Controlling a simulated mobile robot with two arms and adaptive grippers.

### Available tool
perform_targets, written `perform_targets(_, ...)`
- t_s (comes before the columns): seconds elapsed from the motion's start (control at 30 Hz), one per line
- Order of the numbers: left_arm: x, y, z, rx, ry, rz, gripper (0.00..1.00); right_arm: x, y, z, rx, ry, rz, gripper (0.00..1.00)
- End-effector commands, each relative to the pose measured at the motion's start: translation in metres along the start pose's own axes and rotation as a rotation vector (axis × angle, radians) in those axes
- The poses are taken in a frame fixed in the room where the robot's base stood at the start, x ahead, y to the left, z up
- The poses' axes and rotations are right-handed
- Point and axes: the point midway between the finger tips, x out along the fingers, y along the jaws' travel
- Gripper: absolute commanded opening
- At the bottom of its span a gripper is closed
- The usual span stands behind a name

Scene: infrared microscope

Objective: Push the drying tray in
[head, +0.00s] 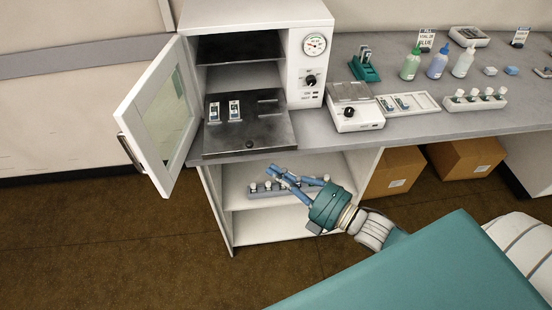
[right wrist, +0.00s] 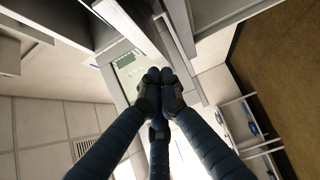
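The drying tray (head: 264,132) is a dark flat plate in the lower part of the white oven's open chamber, and it sticks out past the oven's front in the head view. Two small slide-like pieces (head: 234,110) stand on its left half. My right gripper (head: 277,173) is in front of and below the tray's front edge in the picture, apart from it as far as I can tell. Its blue fingers are closed together, with the tips meeting in the right wrist view (right wrist: 162,84), and nothing shows between them. My left gripper is not in view.
The oven door (head: 165,115) stands open to the left. A second dark shelf (head: 238,48) is higher in the chamber. A white device (head: 354,108) sits right of the oven, with bottles (head: 411,66) farther along the bench. A shelf with small items (head: 262,192) is below.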

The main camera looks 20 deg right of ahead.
Motion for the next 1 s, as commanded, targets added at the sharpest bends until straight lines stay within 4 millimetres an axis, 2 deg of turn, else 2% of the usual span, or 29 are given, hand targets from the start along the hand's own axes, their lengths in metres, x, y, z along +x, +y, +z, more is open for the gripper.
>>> perform_targets(0.1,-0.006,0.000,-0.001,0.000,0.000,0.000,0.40,0.013,0.002,0.015,-0.004,-0.001,0.001,0.00)
perform_targets(0.23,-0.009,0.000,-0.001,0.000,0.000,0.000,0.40,0.022,0.001,0.024,-0.002,0.000,0.000,0.00)
perform_targets(0.7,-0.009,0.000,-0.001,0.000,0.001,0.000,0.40,0.026,-0.001,0.029,0.000,0.000,0.000,0.00)
perform_targets(0.83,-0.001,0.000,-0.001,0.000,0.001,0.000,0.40,0.036,-0.003,0.038,-0.004,0.000,0.002,0.00)
perform_targets(1.0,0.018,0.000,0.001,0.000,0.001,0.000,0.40,0.064,-0.004,0.066,-0.006,0.000,0.004,0.00)
